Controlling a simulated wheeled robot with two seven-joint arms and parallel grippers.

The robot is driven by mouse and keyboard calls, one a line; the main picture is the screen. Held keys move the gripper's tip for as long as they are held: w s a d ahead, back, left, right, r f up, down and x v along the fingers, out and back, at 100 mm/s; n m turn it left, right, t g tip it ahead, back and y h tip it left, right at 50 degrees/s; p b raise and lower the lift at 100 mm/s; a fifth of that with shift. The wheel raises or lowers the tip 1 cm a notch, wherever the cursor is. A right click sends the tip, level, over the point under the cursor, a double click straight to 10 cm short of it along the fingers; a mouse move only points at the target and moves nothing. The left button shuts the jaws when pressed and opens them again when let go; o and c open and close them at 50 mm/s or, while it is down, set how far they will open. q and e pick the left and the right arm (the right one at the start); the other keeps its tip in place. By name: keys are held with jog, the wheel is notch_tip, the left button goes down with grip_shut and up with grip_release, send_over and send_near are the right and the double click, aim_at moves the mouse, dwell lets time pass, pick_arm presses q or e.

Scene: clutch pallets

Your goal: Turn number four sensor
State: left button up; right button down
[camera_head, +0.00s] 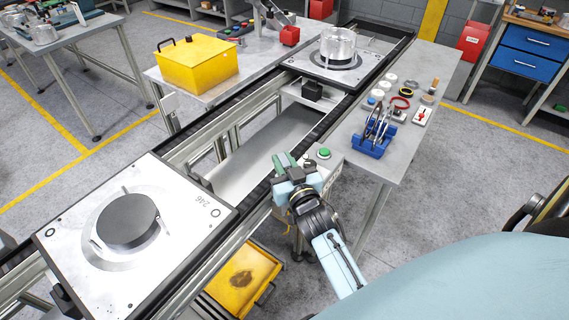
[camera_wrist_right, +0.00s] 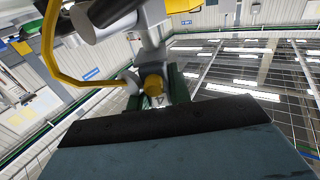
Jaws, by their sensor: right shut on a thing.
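The number four sensor (camera_wrist_right: 153,84) shows in the right wrist view as a small yellow cap with a pale tag marked 4 below it. My right gripper (camera_head: 293,163) is at the near side of the conveyor, beside the green push button. In the right wrist view its green fingers (camera_wrist_right: 156,95) stand on both sides of the sensor and are shut on it. In the head view the sensor is hidden by the gripper and the conveyor edge. My left gripper is in neither view.
A pallet (camera_head: 185,205) marked 246 with a dark disc lies on the conveyor. A second pallet (camera_head: 312,68) carries a clear cylinder. The green button box (camera_head: 328,156) is close to my gripper. A yellow bin (camera_head: 247,277) lies below. In the wrist view, a yellow cable (camera_wrist_right: 52,60) curves past the sensor.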

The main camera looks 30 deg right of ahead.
jog(key=shift+m+h, duration=0.5)
jog(key=shift+h, duration=0.2)
jog(key=c, duration=1.3)
grip_release()
jog(key=shift+s+a, duration=0.1)
